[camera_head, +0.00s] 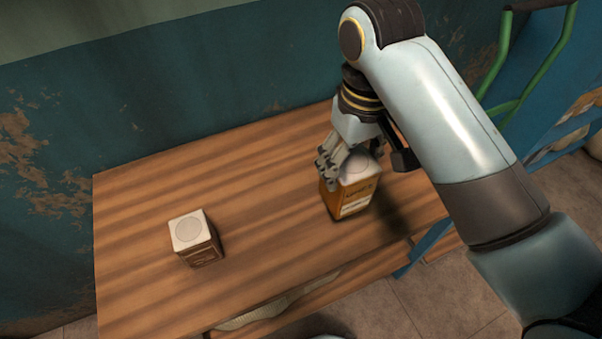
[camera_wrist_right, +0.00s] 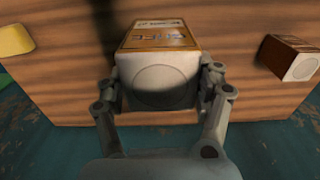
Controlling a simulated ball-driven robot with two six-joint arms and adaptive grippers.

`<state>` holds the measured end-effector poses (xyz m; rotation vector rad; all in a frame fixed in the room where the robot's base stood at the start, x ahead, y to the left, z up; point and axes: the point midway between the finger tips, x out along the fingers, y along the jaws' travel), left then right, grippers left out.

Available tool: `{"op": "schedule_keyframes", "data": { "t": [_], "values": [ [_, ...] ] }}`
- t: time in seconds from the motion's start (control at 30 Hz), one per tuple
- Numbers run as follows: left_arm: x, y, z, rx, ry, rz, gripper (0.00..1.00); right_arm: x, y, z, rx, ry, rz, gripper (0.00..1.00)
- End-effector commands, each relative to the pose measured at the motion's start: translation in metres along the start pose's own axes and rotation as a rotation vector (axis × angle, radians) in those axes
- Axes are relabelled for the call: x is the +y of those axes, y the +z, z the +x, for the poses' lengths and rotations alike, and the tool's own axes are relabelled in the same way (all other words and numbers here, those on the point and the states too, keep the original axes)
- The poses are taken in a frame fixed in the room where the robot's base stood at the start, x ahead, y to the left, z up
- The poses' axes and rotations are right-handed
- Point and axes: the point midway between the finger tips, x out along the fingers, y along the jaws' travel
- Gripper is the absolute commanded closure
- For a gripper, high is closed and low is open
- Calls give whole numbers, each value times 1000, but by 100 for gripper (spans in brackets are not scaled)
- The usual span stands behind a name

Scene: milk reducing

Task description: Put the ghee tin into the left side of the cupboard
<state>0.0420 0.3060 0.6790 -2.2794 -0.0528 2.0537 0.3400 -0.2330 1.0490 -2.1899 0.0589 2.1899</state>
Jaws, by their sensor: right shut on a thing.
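The ghee tin, which I take to be the orange-gold box (camera_head: 347,202) with a pale top, stands upright at the right part of the wooden tabletop. My right gripper (camera_head: 343,170) reaches down from above and is shut on it near its top. In the right wrist view the tin (camera_wrist_right: 160,80) sits between the two fingers (camera_wrist_right: 163,92), one on each side. I cannot tell whether its base touches the wood. My left gripper is in neither view. I cannot make out the left side of a cupboard for certain.
A brown box (camera_head: 203,252) with a white top stands on the left of the wooden top (camera_head: 130,215); it also shows in the right wrist view (camera_wrist_right: 285,58). A yellow thing (camera_wrist_right: 14,40) is at that view's left edge. The wood between the boxes is clear. Blue furniture (camera_head: 545,85) stands at right.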

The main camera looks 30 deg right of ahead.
Motion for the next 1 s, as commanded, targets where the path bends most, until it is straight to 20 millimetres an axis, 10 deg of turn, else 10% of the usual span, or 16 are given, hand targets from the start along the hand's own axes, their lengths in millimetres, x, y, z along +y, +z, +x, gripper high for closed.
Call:
{"op": "schedule_keyframes", "data": {
  "t": [0.17,0.4,1.0],
  "values": [
    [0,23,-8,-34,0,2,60,-31,-33,23,0,-3,-2,90],
    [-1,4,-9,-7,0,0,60,-54,-60,46,3,2,-2,90],
    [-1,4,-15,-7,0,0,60,-56,-62,89,4,1,-1,90]
  ]
}}
